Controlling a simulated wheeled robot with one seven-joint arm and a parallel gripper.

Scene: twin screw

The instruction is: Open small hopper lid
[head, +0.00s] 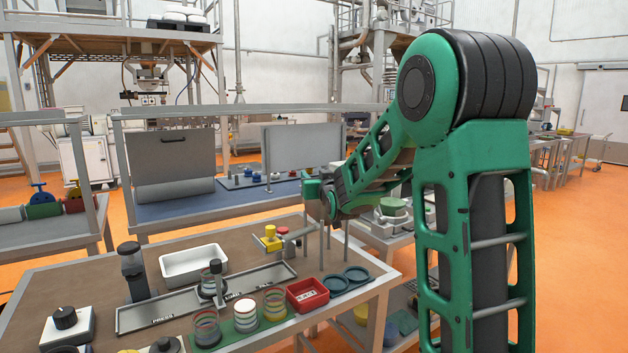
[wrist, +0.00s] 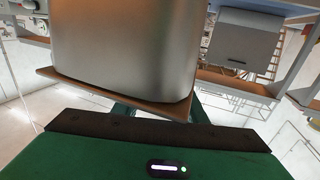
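No part can be surely named as the small hopper lid. In the head view, a dark grey panel with a small handle (head: 172,152) stands upright above a rounded grey body (head: 175,191) on the blue-topped bench. A plain light grey panel (head: 304,147) stands to its right. My gripper (head: 322,225) is at the end of my green arm, above the right part of the brown table and in front of that bench. Its fingers are small and mixed with thin grey rods, so their opening is unclear. In the wrist view, a large smooth grey body (wrist: 125,45) fills the upper middle.
The brown table (head: 90,275) carries a white tray (head: 193,264), a red bin (head: 307,294), blue rings (head: 346,280), a yellow-topped part (head: 270,238) and several striped jars. A rail runs along the blue-topped bench (head: 200,203). Orange floor is open at right.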

